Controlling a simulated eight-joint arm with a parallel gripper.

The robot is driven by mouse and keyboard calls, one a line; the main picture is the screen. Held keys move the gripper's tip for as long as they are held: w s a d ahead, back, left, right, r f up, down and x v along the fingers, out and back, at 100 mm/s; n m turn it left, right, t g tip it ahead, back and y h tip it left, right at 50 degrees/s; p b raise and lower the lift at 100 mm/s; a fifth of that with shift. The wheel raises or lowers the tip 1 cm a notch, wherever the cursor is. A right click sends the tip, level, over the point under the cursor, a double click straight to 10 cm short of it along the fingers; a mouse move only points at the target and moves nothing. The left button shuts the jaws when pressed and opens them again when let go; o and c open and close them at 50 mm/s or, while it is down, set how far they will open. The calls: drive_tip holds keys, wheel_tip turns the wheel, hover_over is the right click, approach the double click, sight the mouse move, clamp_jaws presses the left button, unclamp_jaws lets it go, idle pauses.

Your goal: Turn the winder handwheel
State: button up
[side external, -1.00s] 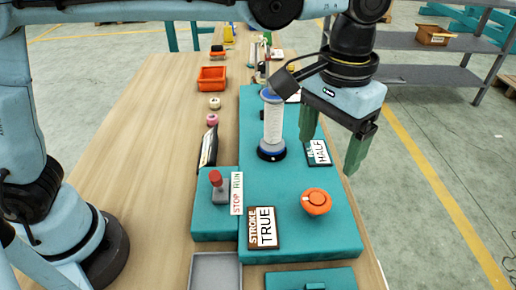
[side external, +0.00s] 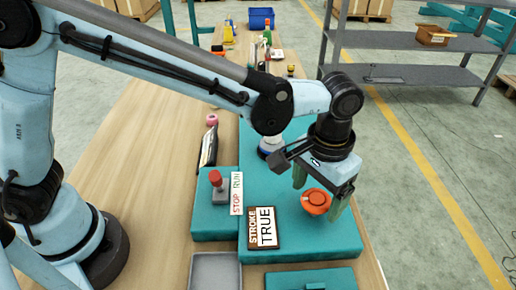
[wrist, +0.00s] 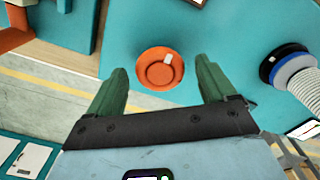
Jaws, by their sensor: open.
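The winder handwheel is an orange round knob (side external: 316,201) with a small pale mark, on the right part of the teal machine top (side external: 290,240). In the wrist view the handwheel (wrist: 160,70) lies ahead, between the lines of my two green fingers. My gripper (side external: 318,193) is open and empty, with one finger to the left of the handwheel and one to the right. In the wrist view my gripper (wrist: 158,85) shows its fingers well apart, and neither visibly touches the handwheel. The height of the fingertips above the machine top is hard to tell.
A red-knobbed lever (side external: 216,180) stands beside a STOP/RUN label (side external: 237,194). A STROKE TRUE sign (side external: 262,228) lies left of the handwheel. A spool (side external: 271,146) stands behind, partly hidden by my arm. A grey tray (side external: 215,272) is at the front.

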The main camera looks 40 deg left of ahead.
drive_tip(key=shift+f, duration=0.1)
drive_tip(key=c, duration=1)
drive_tip(key=shift+c, duration=0.2)
drive_tip(key=shift+m, duration=0.4)
drive_tip(key=m, duration=0.4)
drive_tip(key=shift+m, duration=0.3)
drive_tip(key=m, duration=0.4)
drive_tip(key=shift+w, duration=0.1)
drive_tip(key=m, duration=0.5)
drive_tip(key=shift+m, duration=2.7)
